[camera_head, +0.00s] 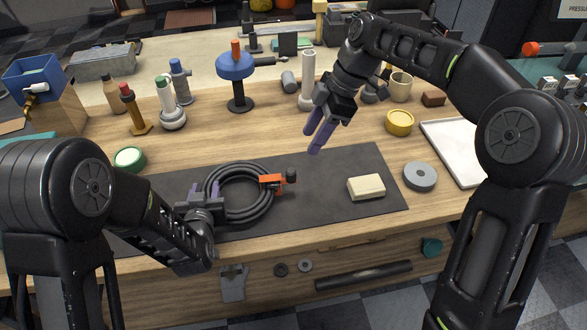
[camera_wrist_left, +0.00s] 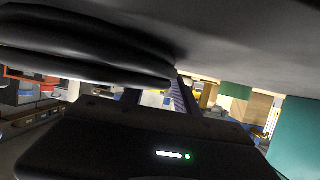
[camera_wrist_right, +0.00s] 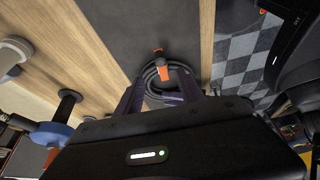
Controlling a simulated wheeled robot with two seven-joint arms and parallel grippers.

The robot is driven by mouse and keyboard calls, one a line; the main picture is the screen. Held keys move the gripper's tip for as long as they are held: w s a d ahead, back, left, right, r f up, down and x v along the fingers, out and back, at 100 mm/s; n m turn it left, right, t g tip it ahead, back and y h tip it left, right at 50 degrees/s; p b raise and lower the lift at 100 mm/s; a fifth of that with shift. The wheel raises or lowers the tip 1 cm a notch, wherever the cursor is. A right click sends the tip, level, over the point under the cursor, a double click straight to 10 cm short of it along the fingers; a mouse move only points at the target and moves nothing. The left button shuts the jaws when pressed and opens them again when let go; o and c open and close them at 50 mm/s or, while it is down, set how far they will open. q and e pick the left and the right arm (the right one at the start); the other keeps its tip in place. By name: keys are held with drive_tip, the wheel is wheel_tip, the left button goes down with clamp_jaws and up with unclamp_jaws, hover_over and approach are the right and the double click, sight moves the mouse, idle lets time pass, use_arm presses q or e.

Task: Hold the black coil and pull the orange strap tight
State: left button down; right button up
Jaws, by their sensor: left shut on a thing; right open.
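The black coil (camera_head: 238,214) lies on the dark mat in the head view. The orange strap (camera_head: 271,182) is wrapped around the coil's right side, with a dark end piece (camera_head: 291,175) at its right. My left gripper (camera_head: 208,190) is shut on the coil's left side. The left wrist view shows the coil (camera_wrist_left: 80,50) very close. My right gripper (camera_head: 318,130) is open and empty, above the mat's far edge, behind and right of the strap. The right wrist view shows the coil (camera_wrist_right: 152,76) and strap (camera_wrist_right: 163,72) beyond the open fingers.
A pale yellow block (camera_head: 366,187) lies on the mat (camera_head: 330,178) right of the strap. A grey ring (camera_head: 420,176) and yellow tin (camera_head: 399,122) stand further right. A blue-topped stand (camera_head: 236,68) and white cylinder (camera_head: 307,75) stand behind. The mat between strap and block is clear.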

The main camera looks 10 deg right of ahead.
sight(294, 170)
drive_tip(key=shift+f, duration=0.15)
drive_tip(key=x, duration=1.2)
drive_tip(key=shift+d, duration=0.1)
clamp_jaws()
idle(1.1)
